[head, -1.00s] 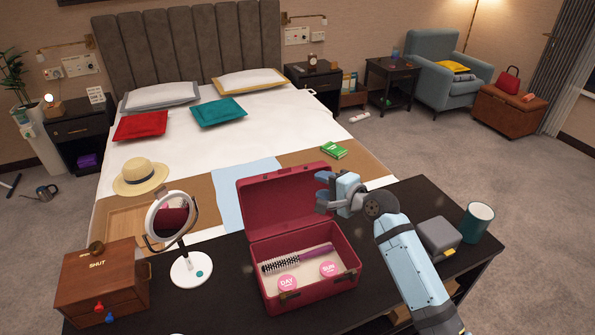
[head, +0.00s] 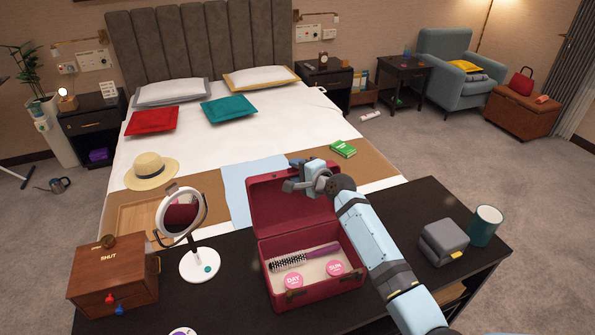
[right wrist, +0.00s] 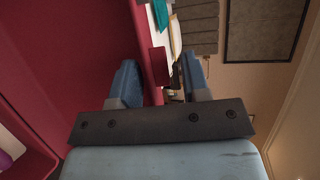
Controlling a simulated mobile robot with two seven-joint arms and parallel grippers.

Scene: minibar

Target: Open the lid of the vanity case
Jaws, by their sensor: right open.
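The red vanity case (head: 318,293) stands on the dark table with its lid (head: 270,207) raised, leaning back toward the bed. Inside lie a purple-handled hairbrush (head: 305,257) and two pink round items, marked DAY (head: 293,280) and SUN (head: 335,268). My right gripper (head: 291,187) is at the upper edge of the lid, open. In the right wrist view the lid's red edge (right wrist: 150,50) passes between the two blue fingers (right wrist: 155,85); I cannot tell whether they touch it. My left gripper is not in view.
A round mirror (head: 199,262) and a wooden box (head: 112,284) stand left of the case. A grey box (head: 443,242) and a teal cup (head: 485,226) stand at the right. The table (head: 410,200) is bare behind the grey box.

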